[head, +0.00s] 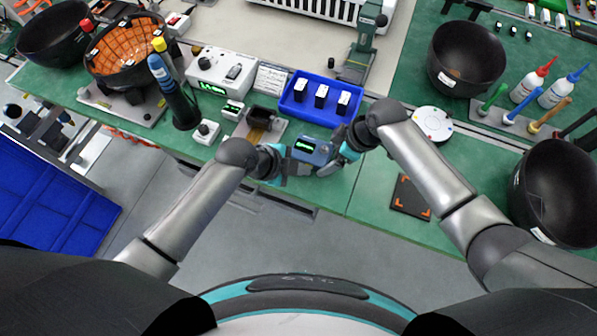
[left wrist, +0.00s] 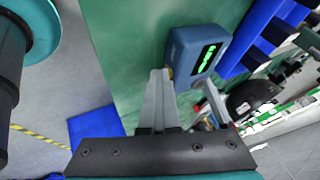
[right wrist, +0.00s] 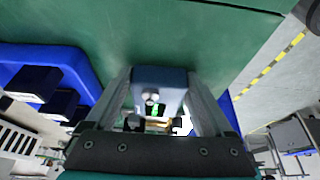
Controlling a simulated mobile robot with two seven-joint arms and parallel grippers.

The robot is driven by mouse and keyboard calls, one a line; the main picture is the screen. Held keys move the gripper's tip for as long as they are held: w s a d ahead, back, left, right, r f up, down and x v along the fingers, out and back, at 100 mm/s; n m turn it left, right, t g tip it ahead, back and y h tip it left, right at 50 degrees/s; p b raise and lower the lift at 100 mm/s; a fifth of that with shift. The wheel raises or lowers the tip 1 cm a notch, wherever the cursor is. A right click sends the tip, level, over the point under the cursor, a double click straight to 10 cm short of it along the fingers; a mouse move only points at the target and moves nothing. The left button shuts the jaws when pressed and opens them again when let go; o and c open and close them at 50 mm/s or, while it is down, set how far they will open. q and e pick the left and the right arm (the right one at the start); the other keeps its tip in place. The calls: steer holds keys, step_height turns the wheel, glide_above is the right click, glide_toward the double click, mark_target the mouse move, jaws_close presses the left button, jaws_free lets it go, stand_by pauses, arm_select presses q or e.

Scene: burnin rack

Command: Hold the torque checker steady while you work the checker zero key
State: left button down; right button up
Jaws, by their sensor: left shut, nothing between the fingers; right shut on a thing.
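The torque checker (head: 312,150) is a small blue box with a lit green display, near the front edge of the green bench. My right gripper (head: 335,153) is shut on it from the right. In the right wrist view the checker (right wrist: 160,80) sits between the two fingers. My left gripper (head: 289,160) is shut and empty at the checker's left side. In the left wrist view its closed fingertips (left wrist: 160,74) are right beside the checker (left wrist: 197,50). A small yellow spot shows by the tips; I cannot tell whether it is the zero key or whether they touch.
A blue tray (head: 288,109) with several black-and-white blocks stands just behind the checker. A white disc (head: 433,123) and a dark mat with orange corner marks (head: 410,197) lie to the right.

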arm_select(q)
steer(key=shift+w+a+r, duration=0.1)
steer(key=shift+w+a, duration=0.05)
steer(key=shift+w, duration=0.1)
arm_select(e)
steer(key=shift+s+a, duration=0.35)
steer(key=shift+s, duration=0.05)
arm_select(q)
steer(key=s, duration=0.2)
steer(key=s+a, duration=0.1)
steer(key=s, duration=0.1)
steer(key=shift+s+a+r, duration=0.1)
steer(key=shift+s+a, duration=0.1)
arm_select(e)
steer(key=shift+f, duration=0.1)
arm_select(q)
steer(key=v, duration=0.9)
steer(key=shift+s+r, duration=0.2)
steer(key=shift+r, duration=0.05)
arm_select(e)
steer(key=shift+w+d, duration=0.2)
steer(key=shift+d, duration=0.1)
steer(key=o, duration=1.4)
steer(key=v, duration=1.2)
steer(key=shift+w, duration=0.1)
